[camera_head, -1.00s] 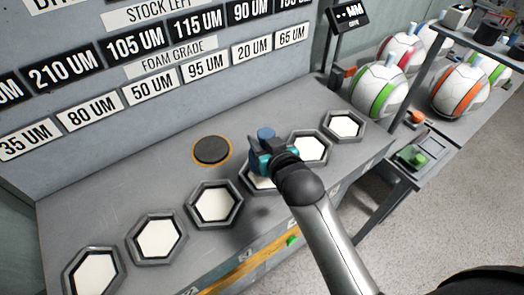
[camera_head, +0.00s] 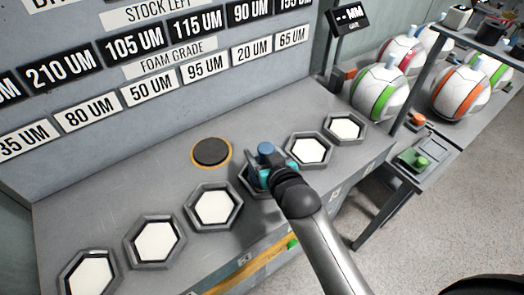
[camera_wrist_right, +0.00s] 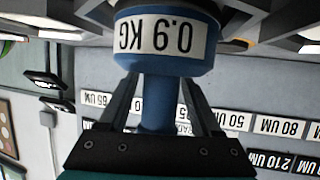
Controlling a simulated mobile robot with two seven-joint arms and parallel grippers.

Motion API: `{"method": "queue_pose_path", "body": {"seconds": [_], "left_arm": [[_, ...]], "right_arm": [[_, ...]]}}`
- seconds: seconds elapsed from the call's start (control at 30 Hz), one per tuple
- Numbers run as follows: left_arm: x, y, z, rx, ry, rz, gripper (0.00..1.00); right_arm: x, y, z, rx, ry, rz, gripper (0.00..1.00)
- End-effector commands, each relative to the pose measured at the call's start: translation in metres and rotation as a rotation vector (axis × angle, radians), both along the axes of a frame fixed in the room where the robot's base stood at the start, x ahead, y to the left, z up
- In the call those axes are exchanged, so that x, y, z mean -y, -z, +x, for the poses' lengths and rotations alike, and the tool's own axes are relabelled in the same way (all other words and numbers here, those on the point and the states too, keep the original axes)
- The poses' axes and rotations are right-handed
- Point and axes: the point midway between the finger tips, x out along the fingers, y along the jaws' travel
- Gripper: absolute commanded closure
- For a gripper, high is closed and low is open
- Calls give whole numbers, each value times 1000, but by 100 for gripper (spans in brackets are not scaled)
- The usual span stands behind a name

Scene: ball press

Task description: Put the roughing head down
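The blue head (camera_wrist_right: 160,60) has a white label reading 0.9 KG, upside down in the right wrist view. Its narrow blue neck (camera_wrist_right: 158,105) is between the two fingers of my right gripper (camera_wrist_right: 158,88), which look closed on it. In the head view my right gripper (camera_head: 262,166) is over a hexagonal holder in the row, with the blue top (camera_head: 266,149) showing. The gripper hides most of that holder, so I cannot tell whether the head touches it. My left gripper is not in view.
Other hexagonal holders with white pads (camera_head: 214,207) line the bench (camera_head: 120,205). A black disc with an orange rim (camera_head: 211,152) lies flat behind the row. The labelled wall (camera_head: 60,70) rises behind. Balls (camera_head: 380,92) and a green button (camera_head: 421,163) are at right.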

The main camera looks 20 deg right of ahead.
Motion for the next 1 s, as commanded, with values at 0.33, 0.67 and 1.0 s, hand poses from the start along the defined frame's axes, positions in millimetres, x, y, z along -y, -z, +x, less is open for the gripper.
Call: {"method": "queue_pose_path", "body": {"seconds": [0.33,0.67,1.0], "left_arm": [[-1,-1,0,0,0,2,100],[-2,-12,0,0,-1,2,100],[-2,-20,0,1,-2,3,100]], "right_arm": [[0,-5,0,2,0,0,30],[4,-21,-43,-2,0,0,30],[8,-41,-93,-2,0,0,30]]}}
